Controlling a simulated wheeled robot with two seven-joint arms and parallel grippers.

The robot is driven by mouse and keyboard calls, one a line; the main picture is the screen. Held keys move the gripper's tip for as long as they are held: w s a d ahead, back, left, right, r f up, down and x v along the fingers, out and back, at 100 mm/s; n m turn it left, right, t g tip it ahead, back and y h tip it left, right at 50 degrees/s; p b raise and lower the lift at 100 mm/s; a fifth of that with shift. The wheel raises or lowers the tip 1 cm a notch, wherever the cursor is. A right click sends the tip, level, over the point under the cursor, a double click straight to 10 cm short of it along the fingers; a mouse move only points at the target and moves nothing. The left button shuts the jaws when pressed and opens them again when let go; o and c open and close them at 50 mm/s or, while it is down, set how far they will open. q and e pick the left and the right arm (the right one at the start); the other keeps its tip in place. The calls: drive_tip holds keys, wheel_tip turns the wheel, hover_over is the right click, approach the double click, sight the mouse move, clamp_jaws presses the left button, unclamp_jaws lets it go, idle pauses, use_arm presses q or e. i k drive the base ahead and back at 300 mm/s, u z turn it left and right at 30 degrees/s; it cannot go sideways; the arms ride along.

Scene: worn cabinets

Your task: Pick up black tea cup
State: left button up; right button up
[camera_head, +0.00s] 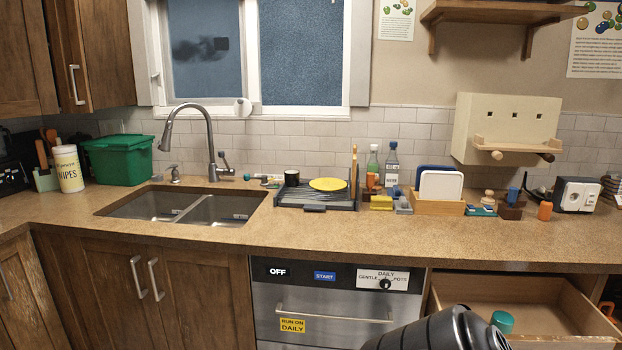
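A small black cup (292,178) with a pale rim stands at the back left of the dish rack (316,206) on the counter, right of the sink. It is left of a yellow plate (327,184) and looks upright. Its handle cannot be made out. Neither of my grippers is in view. Only a dark, rounded part of my own arm shows at the bottom edge, in front of the dishwasher and well away from the cup.
An open drawer (540,300) with a teal item (502,321) juts out at the lower right. The faucet (209,140) rises behind the sink (188,208). Bottles (391,165) and a wooden holder (437,207) stand right of the rack. The counter front is clear.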

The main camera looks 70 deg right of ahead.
sight(292, 177)
drive_tip(key=z, duration=0.9)
drive_tip(key=i, duration=0.85)
drive_tip(key=z, duration=0.85)
